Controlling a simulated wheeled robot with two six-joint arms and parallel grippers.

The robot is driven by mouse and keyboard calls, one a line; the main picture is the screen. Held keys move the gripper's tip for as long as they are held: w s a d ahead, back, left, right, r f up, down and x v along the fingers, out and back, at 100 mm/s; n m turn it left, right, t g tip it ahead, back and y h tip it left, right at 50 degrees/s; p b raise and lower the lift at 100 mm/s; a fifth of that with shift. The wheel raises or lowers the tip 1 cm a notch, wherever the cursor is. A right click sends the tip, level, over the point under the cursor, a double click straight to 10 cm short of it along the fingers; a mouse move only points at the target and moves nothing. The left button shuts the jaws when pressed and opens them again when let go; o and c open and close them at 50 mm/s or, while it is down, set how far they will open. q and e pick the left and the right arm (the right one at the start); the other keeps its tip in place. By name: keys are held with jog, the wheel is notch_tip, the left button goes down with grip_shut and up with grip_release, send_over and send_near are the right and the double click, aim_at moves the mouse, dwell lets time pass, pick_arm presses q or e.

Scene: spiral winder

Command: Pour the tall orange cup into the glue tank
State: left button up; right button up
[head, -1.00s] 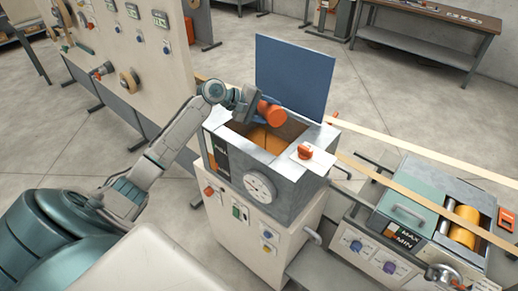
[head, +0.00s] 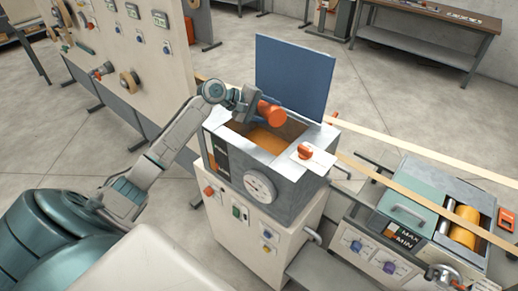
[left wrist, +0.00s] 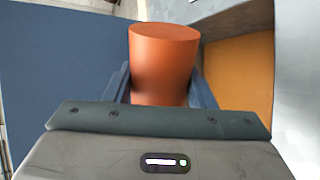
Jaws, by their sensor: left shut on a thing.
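The tall orange cup (head: 270,112) is held tipped over the open top of the glue tank (head: 284,165). My left gripper (head: 251,103) is shut on it. In the left wrist view the cup (left wrist: 163,62) sits between the two fingers, with its closed, flat end showing; its mouth is hidden. The tank's blue lid (head: 293,75) stands raised behind the opening. Orange-brown glue (head: 266,140) shows inside the tank, and also to the right of the cup in the left wrist view (left wrist: 240,70). No stream from the cup can be made out.
An orange knob (head: 305,152) sits on the tank's top right corner, and a dial (head: 259,186) on its front. A second machine with an orange roller (head: 465,219) stands at right, with pale strips running past. A panel with spools (head: 130,82) stands at left.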

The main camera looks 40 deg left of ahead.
dwell(0.4)
pick_arm(q)
jog(key=shift+s+d+f+m+t+y, duration=0.5)
jog(key=shift+d+f+m+y, duration=0.2)
jog(key=shift+m+y, duration=0.25)
jog(key=shift+r, duration=0.1)
jog(key=shift+m, duration=0.25)
